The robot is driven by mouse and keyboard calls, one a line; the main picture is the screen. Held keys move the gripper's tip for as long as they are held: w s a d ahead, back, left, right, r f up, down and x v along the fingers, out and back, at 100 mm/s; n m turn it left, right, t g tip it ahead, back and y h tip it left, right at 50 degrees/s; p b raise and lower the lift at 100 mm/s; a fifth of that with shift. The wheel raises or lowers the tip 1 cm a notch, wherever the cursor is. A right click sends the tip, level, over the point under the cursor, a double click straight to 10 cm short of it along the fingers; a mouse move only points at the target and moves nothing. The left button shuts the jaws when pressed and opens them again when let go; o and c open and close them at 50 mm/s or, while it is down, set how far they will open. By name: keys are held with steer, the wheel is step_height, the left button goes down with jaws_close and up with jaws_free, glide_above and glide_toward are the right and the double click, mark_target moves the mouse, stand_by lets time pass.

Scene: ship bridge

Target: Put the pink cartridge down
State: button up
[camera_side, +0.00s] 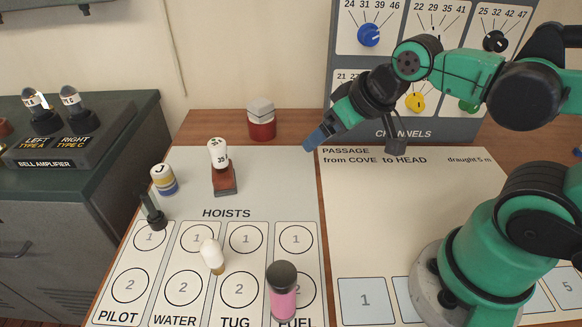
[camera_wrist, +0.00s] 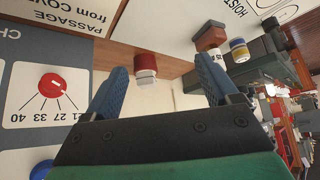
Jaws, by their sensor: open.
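The pink cartridge (camera_side: 284,298) has a dark cap and stands upright on the hoists board (camera_side: 190,212) in the side view. It stands in the FUEL column and covers the left part of circle 2 there. The cartridge does not show in the wrist view. My gripper (camera_side: 311,144) is up and back from it, near the top right corner of the hoists board. In the wrist view my gripper's blue fingers (camera_wrist: 167,77) are spread wide with nothing held between them.
A red and white canister (camera_side: 261,122) stands behind the board. A numbered stamp-like piece (camera_side: 220,165), a banded cylinder (camera_side: 164,179), a dark green piece (camera_side: 152,212) and a white-topped piece (camera_side: 211,255) stand on the board. The channels panel (camera_side: 460,120) rises behind my arm.

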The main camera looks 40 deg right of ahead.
mark_target(290, 265)
steer(key=s+a+m+g+y, duration=0.2)
steer(key=a+m+y, duration=0.1)
steer(key=a+m, duration=0.1)
steer(key=s+a+f+m+g+y, duration=0.1)
steer(key=s+a+m+g+y, duration=0.1)
steer(key=a+m, duration=0.3)
steer(key=s+a+f+m+g+y, duration=0.1)
steer(key=s+a+m+g+y, duration=0.2)
steer(key=m, duration=0.4)
steer(key=shift+s+a+f+y, duration=0.15)
steer(key=shift+s+a, duration=0.2)
steer(key=shift+a, duration=0.25)
steer(key=shift+s+a+f+y, duration=0.15)
steer(key=shift+s+a, duration=0.15)
steer(key=shift+a, duration=0.25)
steer(key=shift+s+a+r+m, duration=0.2)
steer(key=shift+s+m, duration=0.05)
steer(key=shift+m, duration=0.15)
steer(key=shift+a+f+g, duration=0.1)
steer(key=shift+a+g, duration=0.05)
steer(key=shift+g, duration=0.15)
steer(key=shift+x, duration=2.6)
steer(key=shift+a, duration=0.1)
jaws_close()
